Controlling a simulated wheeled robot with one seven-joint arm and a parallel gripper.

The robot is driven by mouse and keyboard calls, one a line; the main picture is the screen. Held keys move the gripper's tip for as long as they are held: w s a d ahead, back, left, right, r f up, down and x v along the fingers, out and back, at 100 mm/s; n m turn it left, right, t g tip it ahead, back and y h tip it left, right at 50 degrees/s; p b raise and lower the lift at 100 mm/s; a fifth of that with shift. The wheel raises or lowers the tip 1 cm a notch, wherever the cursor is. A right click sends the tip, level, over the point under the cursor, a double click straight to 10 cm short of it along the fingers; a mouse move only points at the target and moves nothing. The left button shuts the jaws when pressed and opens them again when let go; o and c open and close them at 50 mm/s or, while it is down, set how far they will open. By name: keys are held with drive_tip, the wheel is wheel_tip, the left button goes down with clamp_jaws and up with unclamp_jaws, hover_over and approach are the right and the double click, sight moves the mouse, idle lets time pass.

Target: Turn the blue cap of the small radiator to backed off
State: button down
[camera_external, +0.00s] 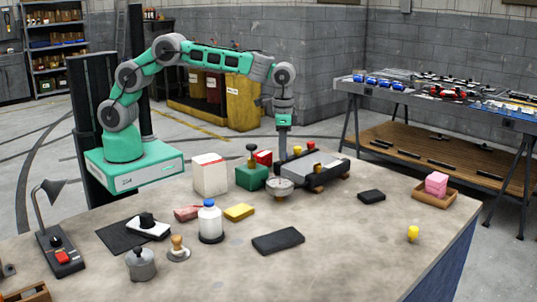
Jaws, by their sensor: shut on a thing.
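The small radiator appears to be the dark grey block (327,174) lying on the worktable right of centre. A yellow cap (297,150) and a red cap (311,146) stand along its back, and a small orange-yellow part (317,168) shows at its front. My gripper (283,156) points straight down at the block's back left end. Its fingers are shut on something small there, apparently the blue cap. The blue cap itself is hidden, so its turn position cannot be seen.
A round gauge (280,187) and a green block with a knobbed lever (251,175) stand close to the gripper. A white box (210,174), a white bottle (210,221) and a yellow block (239,212) are further left.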

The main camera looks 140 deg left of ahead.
drive_tip(key=n, duration=0.6)
drive_tip(key=shift+w+r, duration=0.1)
drive_tip(key=n, duration=0.6)
drive_tip(key=shift+w+p, duration=0.1)
drive_tip(key=shift+p, duration=0.3)
drive_tip(key=c, duration=1.1)
unclamp_jaws()
drive_tip(key=shift+c, duration=0.2)
wheel_tip(320, 180, up, 8)
drive_tip(key=shift+f+b, duration=0.15)
drive_tip(key=shift+b, duration=0.5)
